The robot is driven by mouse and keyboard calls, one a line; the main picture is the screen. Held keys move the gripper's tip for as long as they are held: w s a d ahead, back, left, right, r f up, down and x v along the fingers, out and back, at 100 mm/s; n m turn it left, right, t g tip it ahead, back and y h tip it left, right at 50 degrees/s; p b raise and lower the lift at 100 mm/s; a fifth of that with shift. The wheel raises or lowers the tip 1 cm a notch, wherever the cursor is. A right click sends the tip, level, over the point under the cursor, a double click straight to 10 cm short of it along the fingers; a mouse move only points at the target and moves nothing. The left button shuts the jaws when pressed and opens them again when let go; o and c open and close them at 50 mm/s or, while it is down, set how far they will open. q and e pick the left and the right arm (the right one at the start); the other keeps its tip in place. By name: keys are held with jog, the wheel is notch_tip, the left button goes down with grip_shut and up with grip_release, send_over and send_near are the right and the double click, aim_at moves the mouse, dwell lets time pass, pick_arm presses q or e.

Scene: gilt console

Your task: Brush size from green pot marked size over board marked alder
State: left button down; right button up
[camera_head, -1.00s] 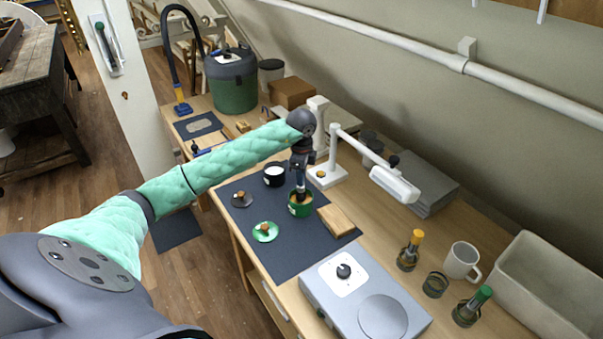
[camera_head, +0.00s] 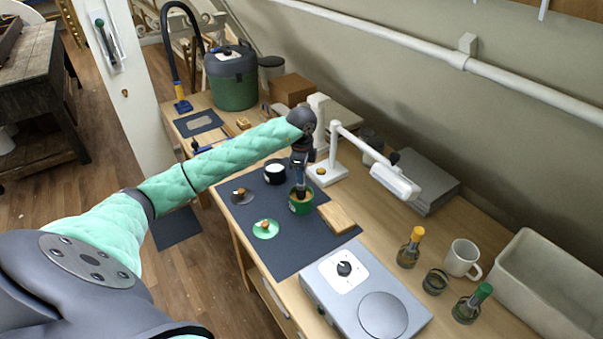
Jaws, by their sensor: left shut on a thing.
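The green pot (camera_head: 300,206) stands on the dark mat (camera_head: 283,257). My left gripper (camera_head: 300,188) points down at the pot's mouth, shut on a brush whose lower part is at or in the pot; the gripper and rim hide most of it. Any marking on the pot is too small to read. A small wooden board (camera_head: 337,218) lies on the mat just right of the pot; no lettering on it can be read. My right gripper is not in view.
A dark pot (camera_head: 274,171) stands behind the green pot. A green lid (camera_head: 265,229) and a dark lid (camera_head: 241,196) lie left. A white lamp (camera_head: 395,181) overhangs at right. A grey hotplate unit (camera_head: 363,292), bottles and a mug (camera_head: 462,259) stand nearer right.

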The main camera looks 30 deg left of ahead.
pick_arm(q)
jog(key=shift+f+b, duration=0.35)
jog(key=shift+f, duration=0.15)
dwell(1.6)
jog(key=shift+r, duration=0.1)
jog(key=shift+r+p, duration=1.45)
jog(key=shift+r, duration=2)
